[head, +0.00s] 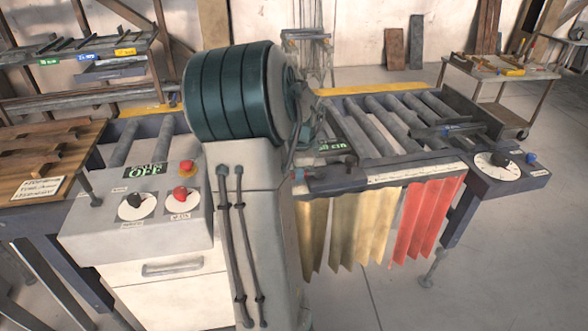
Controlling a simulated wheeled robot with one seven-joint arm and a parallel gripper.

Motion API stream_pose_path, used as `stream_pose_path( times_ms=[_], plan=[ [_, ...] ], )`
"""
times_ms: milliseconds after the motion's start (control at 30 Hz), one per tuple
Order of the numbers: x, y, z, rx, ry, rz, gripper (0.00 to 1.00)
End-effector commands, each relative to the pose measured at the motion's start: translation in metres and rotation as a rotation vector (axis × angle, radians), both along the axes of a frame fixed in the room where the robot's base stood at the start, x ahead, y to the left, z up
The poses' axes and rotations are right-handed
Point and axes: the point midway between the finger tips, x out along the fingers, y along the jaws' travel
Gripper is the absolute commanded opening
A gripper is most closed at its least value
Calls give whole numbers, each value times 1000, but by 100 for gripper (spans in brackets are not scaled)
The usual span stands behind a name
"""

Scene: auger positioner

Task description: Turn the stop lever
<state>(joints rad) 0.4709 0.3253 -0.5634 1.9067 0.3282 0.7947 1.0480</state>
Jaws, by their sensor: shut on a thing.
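No lever is labelled clearly enough for me to name it as the stop lever. A dark stop-like bar (447,130) lies across the right roller bed. To its right a black knob (499,159) sits on a round white dial (493,168) on a grey box, with a small blue knob (531,157) beside it. On the left, a grey control box (90,232) carries a display reading OFF (146,172), a black knob (135,200), a red knob (180,194) and a red button (187,167). I cannot make out my gripper, so its hold is hidden.
A large grey body with a ribbed dark green drum (228,92) fills the middle and hides what is behind. Rollers (385,125) run to the right above yellow and red strips (425,218). A wooden-topped table (50,150) stands left. A tool cart (495,68) stands back right; floor is open front right.

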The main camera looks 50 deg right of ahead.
Motion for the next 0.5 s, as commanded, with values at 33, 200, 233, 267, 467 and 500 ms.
stream_pose_path(
  times_ms=[33,200,233,267,467,500],
  plan=[
    [1,-2,2,-5,-5,-4,0],
    [1,-2,2,-6,-4,-3,0],
    [1,-2,2,-6,-4,-3,0],
    [1,-2,2,-6,-4,-3,19],
    [1,0,1,-4,-2,1,38],
    [1,0,1,-4,-2,2,38]
  ],
)
